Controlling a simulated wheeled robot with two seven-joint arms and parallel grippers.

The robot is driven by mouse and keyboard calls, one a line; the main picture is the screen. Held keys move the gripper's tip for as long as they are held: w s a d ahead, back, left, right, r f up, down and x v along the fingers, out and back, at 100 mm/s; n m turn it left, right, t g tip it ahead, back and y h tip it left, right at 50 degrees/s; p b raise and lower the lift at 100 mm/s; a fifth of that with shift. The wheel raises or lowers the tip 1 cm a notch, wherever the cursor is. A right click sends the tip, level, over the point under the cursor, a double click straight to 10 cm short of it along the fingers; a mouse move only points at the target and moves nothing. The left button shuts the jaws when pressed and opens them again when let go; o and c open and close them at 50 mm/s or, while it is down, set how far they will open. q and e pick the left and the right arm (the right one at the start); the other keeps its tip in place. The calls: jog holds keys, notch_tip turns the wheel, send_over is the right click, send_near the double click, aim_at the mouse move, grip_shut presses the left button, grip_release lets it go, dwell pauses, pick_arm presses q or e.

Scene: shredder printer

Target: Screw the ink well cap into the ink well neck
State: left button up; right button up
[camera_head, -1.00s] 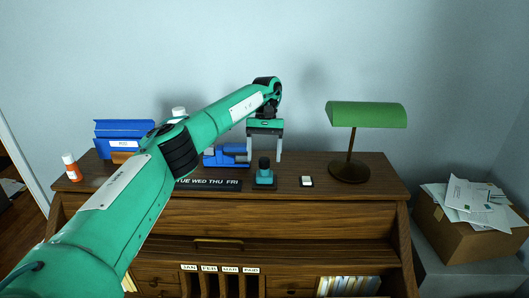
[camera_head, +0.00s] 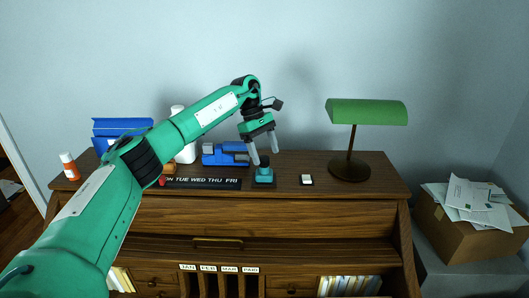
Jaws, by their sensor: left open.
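The ink well (camera_head: 264,178) is a small teal block standing on the desk top, right of centre of the desk. The dark ink well cap (camera_head: 264,162) sits upright at its neck; I cannot tell how far it is screwed in. My left gripper (camera_head: 265,158) is open and comes down tilted, with one fingertip left of the cap and the other to its right and a little higher. I cannot tell whether either finger touches the cap. My right gripper is out of view.
A desk lamp (camera_head: 366,112) with a green shade stands to the right, and a small white-topped item (camera_head: 306,179) lies between. The right front desk top is clear.

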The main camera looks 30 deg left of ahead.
pick_arm(q)
jog(key=shift+f+n+t+b, duration=0.1)
jog(key=shift+n+t+b, duration=0.25)
jog(key=shift+n, duration=0.55)
jog(key=n+t+b, duration=0.1)
jog(key=n, duration=0.2)
jog(key=n+t+b, duration=0.1)
jog(key=n, duration=0.1)
jog(key=n+t, duration=0.1)
jog(key=n, duration=0.2)
jog(key=shift+w+d+n+y+b, duration=0.1)
jog(key=shift+n+y+b, duration=0.2)
jog(key=shift+y+b, duration=0.1)
jog(key=shift+n+t+y, duration=0.25)
jog(key=shift+n+y, duration=0.05)
jog(key=shift+n, duration=0.5)
jog(key=n+b, duration=0.1)
jog(key=n, duration=0.1)
jog(key=n+t+y+b, duration=0.1)
jog(key=n, duration=0.2)
jog(key=shift+w+y, duration=0.1)
jog(key=shift+y, duration=0.2)
jog(key=n+y+b, duration=0.1)
jog(key=n, duration=0.2)
jog(key=shift+w+n+y+b, duration=0.1)
jog(key=shift+n+y+b, duration=0.35)
jog(key=shift+n, duration=0.55)
